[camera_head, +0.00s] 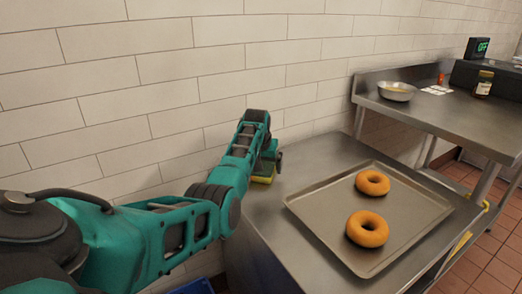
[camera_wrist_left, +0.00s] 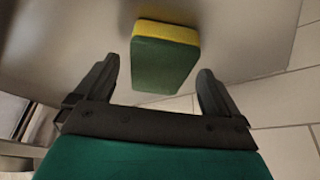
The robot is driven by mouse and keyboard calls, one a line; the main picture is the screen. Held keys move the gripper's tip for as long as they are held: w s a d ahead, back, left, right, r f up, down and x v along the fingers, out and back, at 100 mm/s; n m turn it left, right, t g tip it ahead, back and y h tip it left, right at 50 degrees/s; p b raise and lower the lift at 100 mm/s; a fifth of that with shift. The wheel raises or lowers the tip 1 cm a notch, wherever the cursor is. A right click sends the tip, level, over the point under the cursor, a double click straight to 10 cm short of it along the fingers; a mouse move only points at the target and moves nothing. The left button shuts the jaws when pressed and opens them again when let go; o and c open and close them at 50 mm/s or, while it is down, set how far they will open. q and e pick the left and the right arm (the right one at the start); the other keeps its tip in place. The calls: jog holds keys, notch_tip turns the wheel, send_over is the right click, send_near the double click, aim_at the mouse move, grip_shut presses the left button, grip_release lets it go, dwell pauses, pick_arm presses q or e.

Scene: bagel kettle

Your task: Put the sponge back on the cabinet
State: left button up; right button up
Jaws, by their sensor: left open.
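The sponge (camera_wrist_left: 164,64) is green with a yellow layer and lies on the steel top of the cabinet (camera_head: 262,215), near the tiled wall. In the head view a part of the sponge (camera_head: 263,179) shows beneath my left gripper (camera_head: 268,160). In the left wrist view my left gripper (camera_wrist_left: 157,90) is open, with its two fingers apart. The sponge is ahead of and between the fingertips, and they do not appear to grip it. My right gripper is not in view.
A metal tray (camera_head: 311,206) with two orange bagels (camera_head: 372,183) (camera_head: 367,229) lies on the cabinet to the right of the sponge. A higher steel table (camera_head: 440,116) at the back right holds a bowl (camera_head: 397,91) and a jar (camera_head: 484,84). The tiled wall (camera_head: 120,90) is close behind my left arm.

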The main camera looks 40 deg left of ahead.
pick_arm(q)
jog(key=p+v, duration=0.3)
jog(key=v, duration=0.7)
jog(key=shift+s+r, duration=0.25)
